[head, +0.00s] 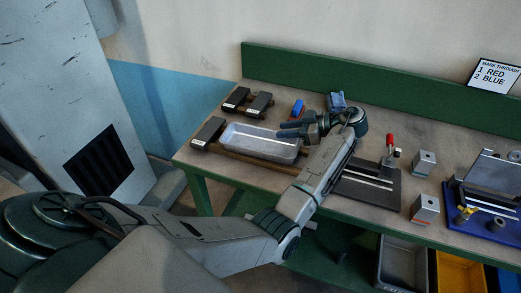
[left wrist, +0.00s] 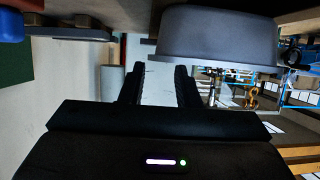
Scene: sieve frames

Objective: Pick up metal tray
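The metal tray (head: 262,140) is a shallow pale grey pan with a raised rim, lying on wooden slats at the left end of the green workbench. My left gripper (head: 283,130) is at the tray's right end, its fingers pointing left and close to the rim. In the left wrist view the two fingers of my left gripper (left wrist: 160,72) are apart, with nothing seen held between them. The dark side of the tray (left wrist: 220,42) shows there just past the fingertips; I cannot tell whether they touch it. My right gripper is not in view.
Black blocks (head: 208,131) stand left of and behind the tray. A blue object (head: 298,107) lies behind my gripper. A red-handled clamp (head: 390,150), small metal blocks (head: 425,208) and a blue fixture (head: 485,213) are to the right. Bins (head: 403,265) sit below.

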